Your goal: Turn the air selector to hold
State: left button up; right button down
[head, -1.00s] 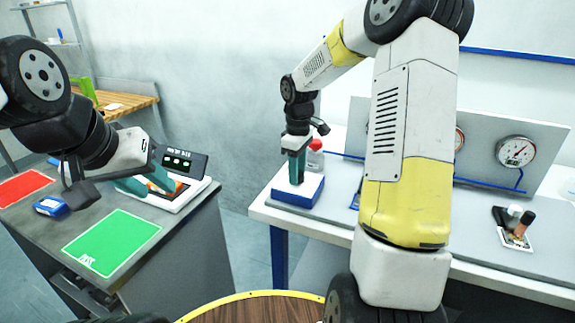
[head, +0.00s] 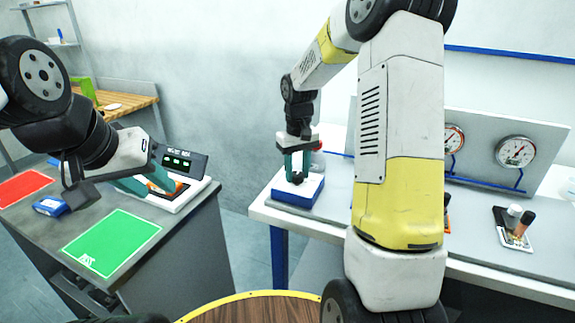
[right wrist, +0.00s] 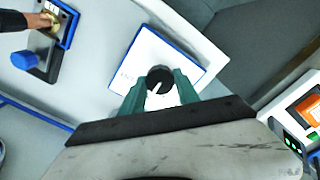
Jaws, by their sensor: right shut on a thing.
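The air selector is a black round knob (right wrist: 160,80) with a white pointer line, on the white top of a blue-sided box (right wrist: 153,52). The box (head: 298,193) stands at the left end of the grey bench in the head view. My right gripper (head: 297,176) points down at it from above. In the right wrist view its two green fingers (right wrist: 160,90) are shut on the knob, one on each side. The lettering on the box top is too small to read. My left gripper (head: 148,184) is open over a white scale on the left table, its fingers apart.
The scale (head: 172,203) holds an orange thing and has a dark display (head: 180,161). A green mat (head: 112,243) and a blue device (head: 50,206) lie nearby.

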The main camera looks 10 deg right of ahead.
aim_at(297, 174)
jog(key=shift+m, duration=0.3)
jog(key=c, duration=0.9)
grip_release()
jog(key=shift+r, duration=0.1)
notch_tip(297, 174, up, 7)
jog(key=shift+r, duration=0.35)
